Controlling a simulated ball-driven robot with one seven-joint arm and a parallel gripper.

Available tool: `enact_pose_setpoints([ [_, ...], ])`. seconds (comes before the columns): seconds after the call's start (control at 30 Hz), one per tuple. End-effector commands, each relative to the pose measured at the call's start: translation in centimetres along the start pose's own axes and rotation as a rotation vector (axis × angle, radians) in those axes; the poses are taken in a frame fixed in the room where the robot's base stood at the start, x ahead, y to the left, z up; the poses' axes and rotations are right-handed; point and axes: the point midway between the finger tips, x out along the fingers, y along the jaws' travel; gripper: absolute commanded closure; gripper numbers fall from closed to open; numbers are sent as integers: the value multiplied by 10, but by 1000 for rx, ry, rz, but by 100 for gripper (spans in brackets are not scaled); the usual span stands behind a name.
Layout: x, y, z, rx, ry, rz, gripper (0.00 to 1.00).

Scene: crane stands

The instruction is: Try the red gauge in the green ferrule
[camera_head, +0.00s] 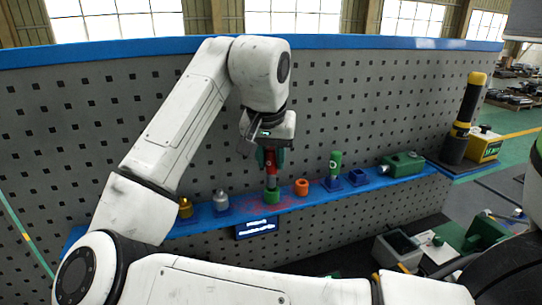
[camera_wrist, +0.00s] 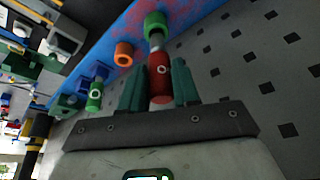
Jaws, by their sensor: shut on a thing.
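My gripper (camera_head: 270,156) is shut on the red gauge (camera_head: 271,171), which hangs upright with its grey pin pointing down. The green ferrule (camera_head: 271,197) stands on the blue shelf directly below the gauge. In the wrist view my gripper's green fingers (camera_wrist: 159,66) press on both sides of the red gauge (camera_wrist: 160,82). The pin's end meets the near rim of the green ferrule (camera_wrist: 156,20) in that view. I cannot tell whether the tip is inside the bore or only in front of it.
On the blue shelf (camera_head: 236,210), an orange ferrule (camera_head: 302,187), a green gauge (camera_head: 336,160) and a blue ferrule (camera_head: 358,178) stand to the right. A grey piece (camera_head: 221,201) and a brass piece (camera_head: 185,208) stand to the left. A perforated panel (camera_head: 350,100) rises behind.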

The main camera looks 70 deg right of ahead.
Motion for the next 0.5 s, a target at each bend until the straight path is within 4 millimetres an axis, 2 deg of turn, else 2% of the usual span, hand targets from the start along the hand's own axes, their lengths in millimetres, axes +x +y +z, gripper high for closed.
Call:
enact_pose_setpoints([
  [0.5, 7, 0, 3, 0, 0, 0, 100],
])
